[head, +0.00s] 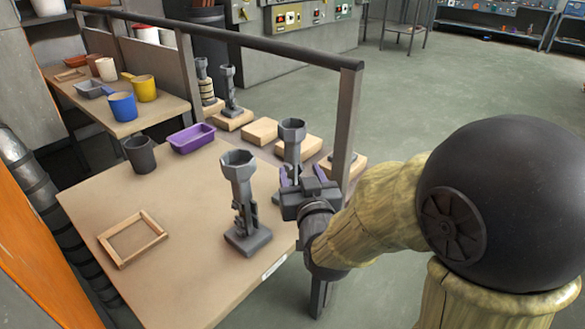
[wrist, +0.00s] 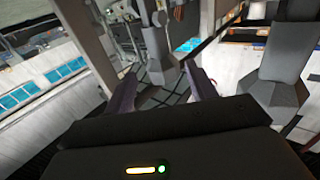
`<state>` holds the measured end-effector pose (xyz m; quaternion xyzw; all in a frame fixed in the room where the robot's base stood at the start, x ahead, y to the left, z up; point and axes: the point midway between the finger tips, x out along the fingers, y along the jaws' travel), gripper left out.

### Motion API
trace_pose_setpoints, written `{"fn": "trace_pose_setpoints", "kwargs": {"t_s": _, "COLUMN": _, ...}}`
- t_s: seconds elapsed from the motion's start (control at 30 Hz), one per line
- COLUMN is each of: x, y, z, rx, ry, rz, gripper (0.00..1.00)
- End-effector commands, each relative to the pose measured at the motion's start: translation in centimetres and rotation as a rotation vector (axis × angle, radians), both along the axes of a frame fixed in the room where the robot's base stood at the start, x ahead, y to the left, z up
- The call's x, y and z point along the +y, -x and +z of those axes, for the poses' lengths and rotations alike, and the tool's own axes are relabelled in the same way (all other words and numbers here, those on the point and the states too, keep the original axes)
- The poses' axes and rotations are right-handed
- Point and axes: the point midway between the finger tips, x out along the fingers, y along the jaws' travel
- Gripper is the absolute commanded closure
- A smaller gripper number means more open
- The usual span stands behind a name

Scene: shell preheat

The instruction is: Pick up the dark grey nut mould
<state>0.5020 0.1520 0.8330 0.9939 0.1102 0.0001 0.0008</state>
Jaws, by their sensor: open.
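Two dark grey moulds with hexagonal, nut-like cup tops stand near my gripper. I cannot tell which is the named nut mould. The nearer mould (head: 239,190) stands upright on a square foot on the table, left of my gripper. The other mould (head: 292,133) stands upright just behind my gripper, its lower part partly hidden. My gripper (head: 300,176) is open, with purple fingers apart and no mould held. In the wrist view a grey mould (wrist: 162,68) shows beyond and between the fingertips, and a larger grey hexagonal form (wrist: 280,85) shows at the right.
The table (head: 180,270) also holds a wooden frame (head: 132,239), a dark cup (head: 140,154) and a purple tray (head: 192,138). A dark rail (head: 220,40) with a post (head: 346,120) stands beside my gripper. Further moulds and wooden blocks (head: 259,131) lie behind. Open floor is at right.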

Motion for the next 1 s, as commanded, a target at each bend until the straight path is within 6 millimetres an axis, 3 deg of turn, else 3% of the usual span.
{"fn": "trace_pose_setpoints", "kwargs": {"t_s": 0.47, "x": 0.3, "y": -1.5, "z": 0.4, "rx": 0.004, "ry": 0.000, "rz": 0.003, "gripper": 0.44}}
{"fn": "trace_pose_setpoints", "kwargs": {"t_s": 1.0, "x": 1.0, "y": -4.5, "z": 0.3, "rx": 0.000, "ry": -0.002, "rz": 0.002, "gripper": 0.44}}
